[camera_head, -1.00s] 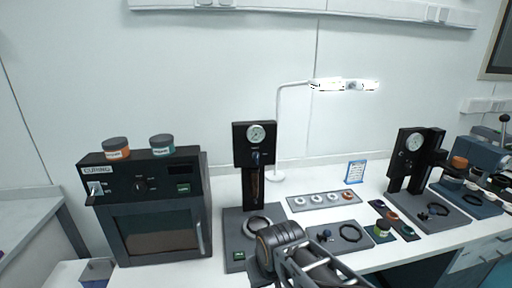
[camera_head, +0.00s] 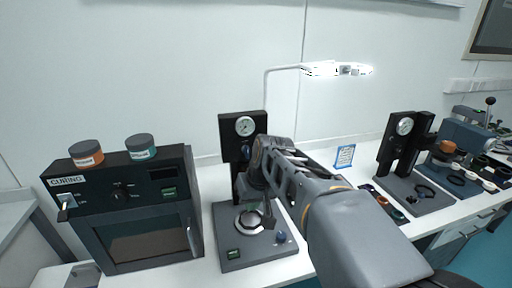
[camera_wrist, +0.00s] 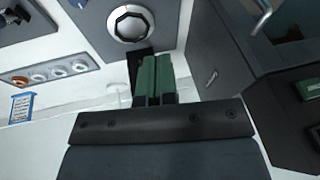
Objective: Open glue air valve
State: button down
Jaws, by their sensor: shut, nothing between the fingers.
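The glue station has a dark column with a round gauge (camera_head: 245,126) and a grey base plate (camera_head: 228,222). A small dark-blue part (camera_head: 244,151) shows below the gauge, partly behind my arm. A blue knob (camera_head: 281,237) stands on the right of the base. I cannot tell which of these is the air valve, nor its setting. My gripper (camera_head: 268,220) hangs in front of the column, above the base. In the wrist view its green fingers (camera_wrist: 153,76) are shut and empty, beside a silver ring piece (camera_wrist: 131,23).
The curing oven (camera_head: 130,205) stands close on the left, with an orange-labelled jar (camera_head: 87,154) and a green-labelled jar (camera_head: 141,147) on top. A lamp (camera_head: 338,69) rises behind. Another gauge station (camera_head: 404,127) stands on the right. My arm covers the middle of the table.

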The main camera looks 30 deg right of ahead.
aim_at(247, 152)
jog(key=w+d+r+t+y+p, duration=0.1)
jog(key=w+d+r, duration=0.3)
jog(key=d+r, duration=0.2)
jog(key=w+d+r+t+y+p, duration=0.1)
jog(key=w+d+r+y+p, duration=0.1)
jog(key=w+d+r, duration=0.2)
jog(key=d+r, duration=0.3)
jog(key=d, duration=0.3)
jog(key=shift+w+d, duration=0.15)
jog(key=shift+w, duration=0.15)
jog(key=shift+f, duration=0.15)
jog(key=w+a+f+p, duration=0.3)
jog(key=w+a+f, duration=0.2)
jog(key=a+f, duration=0.2)
jog(key=shift+w+a+f, duration=0.2)
jog(key=shift+a+f, duration=0.2)
jog(key=shift+f, duration=0.1)
